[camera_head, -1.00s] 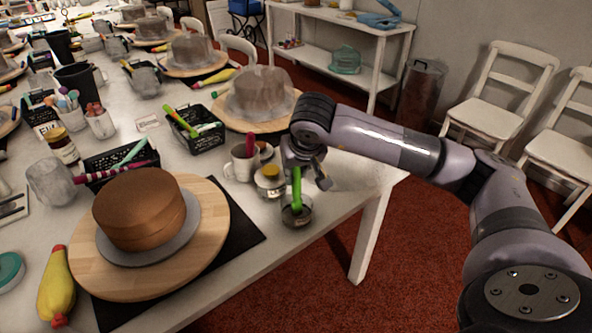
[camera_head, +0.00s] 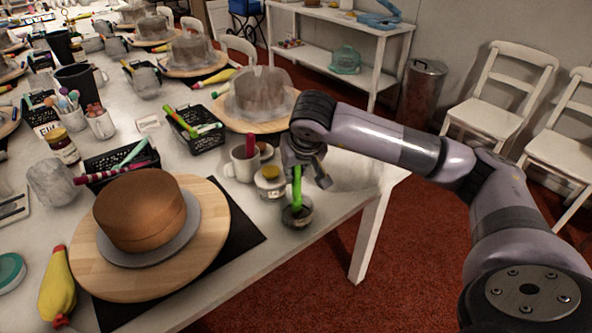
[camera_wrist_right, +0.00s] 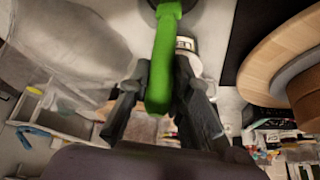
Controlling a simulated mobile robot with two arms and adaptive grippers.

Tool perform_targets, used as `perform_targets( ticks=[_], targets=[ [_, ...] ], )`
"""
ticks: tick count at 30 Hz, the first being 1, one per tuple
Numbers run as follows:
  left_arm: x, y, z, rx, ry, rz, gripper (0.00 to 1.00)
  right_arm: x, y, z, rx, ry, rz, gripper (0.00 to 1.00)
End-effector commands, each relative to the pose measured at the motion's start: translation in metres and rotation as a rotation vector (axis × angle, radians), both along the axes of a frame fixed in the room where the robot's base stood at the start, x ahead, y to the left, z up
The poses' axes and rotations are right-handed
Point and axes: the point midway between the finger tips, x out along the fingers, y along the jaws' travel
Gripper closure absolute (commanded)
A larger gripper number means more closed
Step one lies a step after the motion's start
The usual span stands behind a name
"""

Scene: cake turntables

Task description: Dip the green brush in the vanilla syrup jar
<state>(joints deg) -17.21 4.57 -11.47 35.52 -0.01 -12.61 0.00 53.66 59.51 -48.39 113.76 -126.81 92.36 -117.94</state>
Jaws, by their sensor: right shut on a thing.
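The green brush (camera_head: 297,187) stands nearly upright at the front right corner of the table. Its lower end is at the mouth of a small glass jar (camera_head: 297,217) with dark contents; how deep it reaches is hard to tell. My right gripper (camera_head: 308,170) is shut on the brush's upper part. In the right wrist view the green handle (camera_wrist_right: 163,60) runs between my two dark fingers (camera_wrist_right: 158,98). A second small jar (camera_head: 269,189) with a yellow top stands just left of it. I cannot read which jar is vanilla syrup. My left gripper is not in view.
A white mug (camera_head: 241,166) stands behind the jars. A brown cake (camera_head: 140,210) on a round wooden board (camera_head: 215,235) is to the left. Black baskets (camera_head: 205,139) and a grey covered cake (camera_head: 262,95) stand behind. The table's right edge is close to the jars.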

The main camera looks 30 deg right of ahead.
Motion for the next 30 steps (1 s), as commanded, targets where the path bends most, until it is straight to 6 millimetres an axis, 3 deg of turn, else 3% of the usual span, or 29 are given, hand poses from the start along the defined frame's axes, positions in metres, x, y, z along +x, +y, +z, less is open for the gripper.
perform_targets(
  ticks=[19,30],
  targets=[
    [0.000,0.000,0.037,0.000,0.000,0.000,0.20,0.000,0.000,0.056,0.000,-0.001,0.000,1.00],
    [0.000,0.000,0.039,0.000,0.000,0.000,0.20,0.000,0.000,0.060,0.000,-0.001,0.000,1.00]
  ],
)
